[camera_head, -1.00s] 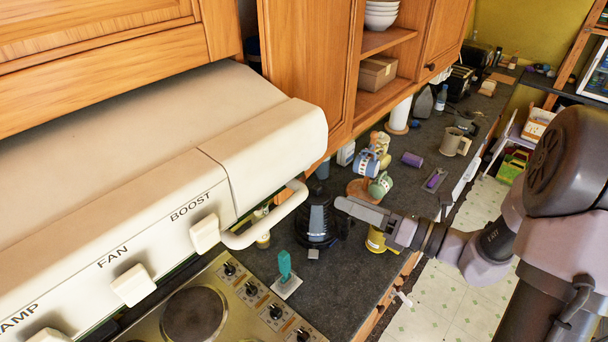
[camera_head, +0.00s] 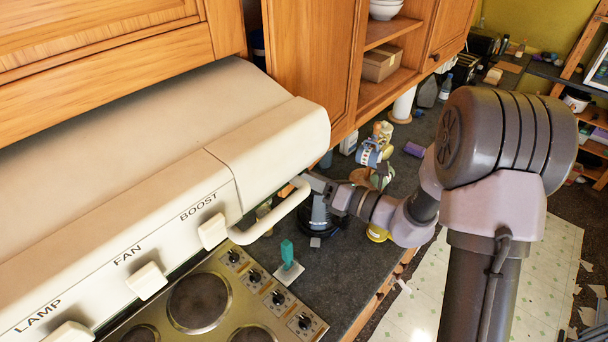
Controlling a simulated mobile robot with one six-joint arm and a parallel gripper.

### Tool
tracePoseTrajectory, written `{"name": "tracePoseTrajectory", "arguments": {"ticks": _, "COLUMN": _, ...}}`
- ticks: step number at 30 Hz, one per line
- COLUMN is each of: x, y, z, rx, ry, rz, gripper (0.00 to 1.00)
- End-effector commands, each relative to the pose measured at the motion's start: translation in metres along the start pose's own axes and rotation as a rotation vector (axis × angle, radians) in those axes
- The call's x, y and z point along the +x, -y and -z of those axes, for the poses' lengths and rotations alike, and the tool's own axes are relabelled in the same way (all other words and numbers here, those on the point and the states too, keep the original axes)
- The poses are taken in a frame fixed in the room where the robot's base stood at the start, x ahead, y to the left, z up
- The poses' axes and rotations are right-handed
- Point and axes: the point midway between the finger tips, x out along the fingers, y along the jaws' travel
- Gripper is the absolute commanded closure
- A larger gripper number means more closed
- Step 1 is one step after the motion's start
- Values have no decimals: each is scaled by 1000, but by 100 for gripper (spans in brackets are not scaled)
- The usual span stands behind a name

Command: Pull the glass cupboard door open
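No glass pane shows in the cupboard doors in view. A wooden cupboard door (camera_head: 308,62) with a raised panel hangs right of the cooker hood. A second wooden door (camera_head: 446,30) with a dark round knob (camera_head: 434,57) is farther along, past an open shelf section. My gripper (camera_head: 312,182) is at the right end of the hood, close to the far end of its white bar handle (camera_head: 272,219), below the near wooden door. Its fingers are small and partly merge with the hood's edge, so I cannot tell whether it is open or touching the bar.
The cream cooker hood (camera_head: 150,140) fills the left, above a hob (camera_head: 200,300). Bowls and a cardboard box (camera_head: 380,63) sit on the open shelves.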

Motion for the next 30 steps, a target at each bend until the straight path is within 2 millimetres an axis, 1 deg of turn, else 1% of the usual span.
{"name": "tracePoseTrajectory", "arguments": {"ticks": 1, "x": 0, "y": 0, "z": 0, "rx": 0, "ry": 0, "rz": 0, "gripper": 78}}
{"name": "tracePoseTrajectory", "arguments": {"ticks": 4, "x": 0, "y": 0, "z": 0, "rx": 0, "ry": 0, "rz": 0, "gripper": 98}}
{"name": "tracePoseTrajectory", "arguments": {"ticks": 5, "x": 0, "y": 0, "z": 0, "rx": 0, "ry": 0, "rz": 0, "gripper": 100}}
{"name": "tracePoseTrajectory", "arguments": {"ticks": 30, "x": 0, "y": 0, "z": 0, "rx": -1, "ry": 0, "rz": 0, "gripper": 100}}
